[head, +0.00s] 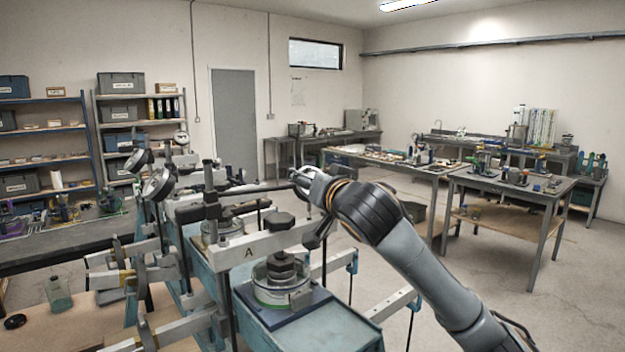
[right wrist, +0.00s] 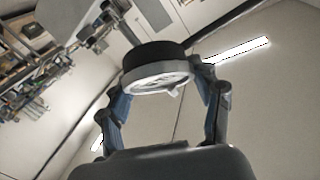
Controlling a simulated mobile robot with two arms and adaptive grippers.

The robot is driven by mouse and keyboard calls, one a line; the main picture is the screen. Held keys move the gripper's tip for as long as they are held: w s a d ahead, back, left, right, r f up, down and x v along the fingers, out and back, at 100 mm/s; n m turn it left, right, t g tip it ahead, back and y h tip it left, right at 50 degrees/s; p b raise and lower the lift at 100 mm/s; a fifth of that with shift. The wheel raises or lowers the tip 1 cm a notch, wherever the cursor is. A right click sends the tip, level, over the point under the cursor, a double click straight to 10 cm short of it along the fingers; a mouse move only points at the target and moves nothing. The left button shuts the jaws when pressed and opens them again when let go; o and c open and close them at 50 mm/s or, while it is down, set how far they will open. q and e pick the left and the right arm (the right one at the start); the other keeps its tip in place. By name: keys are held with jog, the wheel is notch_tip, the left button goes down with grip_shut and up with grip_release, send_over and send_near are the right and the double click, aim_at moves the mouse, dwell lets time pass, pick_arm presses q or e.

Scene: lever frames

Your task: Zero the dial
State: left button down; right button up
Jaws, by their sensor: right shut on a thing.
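The dial (right wrist: 160,72) shows in the right wrist view as a round gauge with a black body and a pale rim, its face seen at a steep slant. I cannot read its pointer. My right gripper (right wrist: 163,82) has its two fingers on opposite sides of the rim and is shut on it. In the head view my right gripper (head: 306,184) reaches in from the right above the lever frames, and the dial between its fingers is hard to make out there. My left gripper is not in view.
A blue lever frame with an arm marked A (head: 248,252) stands in front, with a weighted round cell (head: 283,294) on it. Other dial gauges (head: 158,183) stand on frames at left. Levers and rods crowd around my gripper. Open floor lies to the right.

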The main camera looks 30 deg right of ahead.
jog(key=shift+m+h, duration=0.4)
jog(key=shift+m, duration=0.1)
jog(key=o, duration=1.2)
jog(key=shift+c, duration=0.2)
jog(key=v, duration=1.2)
jog(key=shift+r, duration=0.2)
